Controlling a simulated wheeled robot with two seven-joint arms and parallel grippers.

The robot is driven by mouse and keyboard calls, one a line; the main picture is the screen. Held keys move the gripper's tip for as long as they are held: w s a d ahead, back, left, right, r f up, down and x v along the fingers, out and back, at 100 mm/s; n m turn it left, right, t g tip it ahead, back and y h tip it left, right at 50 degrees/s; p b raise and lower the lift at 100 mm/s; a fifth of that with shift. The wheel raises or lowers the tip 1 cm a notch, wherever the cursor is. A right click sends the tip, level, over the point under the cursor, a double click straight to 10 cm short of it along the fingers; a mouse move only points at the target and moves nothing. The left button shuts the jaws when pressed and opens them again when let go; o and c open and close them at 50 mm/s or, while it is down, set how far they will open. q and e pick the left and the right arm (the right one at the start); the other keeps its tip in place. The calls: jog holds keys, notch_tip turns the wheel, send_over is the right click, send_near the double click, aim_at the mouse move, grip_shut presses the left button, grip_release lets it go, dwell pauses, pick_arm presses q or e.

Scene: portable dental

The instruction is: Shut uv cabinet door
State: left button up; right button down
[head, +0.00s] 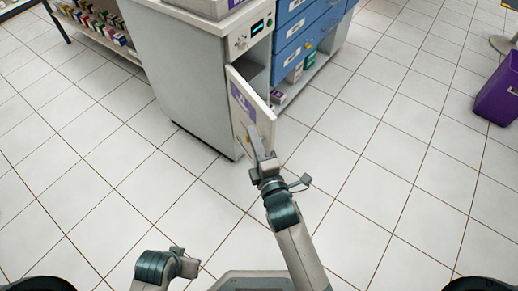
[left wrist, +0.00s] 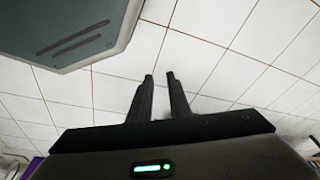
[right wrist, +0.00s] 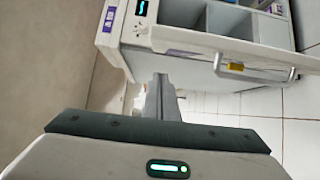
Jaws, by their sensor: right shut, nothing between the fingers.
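The white UV cabinet (head: 195,70) stands at the upper middle of the head view, with a small display panel on its front. Its door (head: 262,113), with a purple label, stands open and swung outward.
Blue drawers (head: 300,35) stand right of the cabinet, above a low shelf with small boxes. A shelf of products (head: 100,25) is at the upper left. A purple bin (head: 498,92) stands at the right. The tiled floor around is clear.

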aim_at(266, 128)
jog(key=shift+w+d, duration=1.5)
jog(key=shift+d+p, duration=0.2)
jog(key=shift+p, duration=0.1)
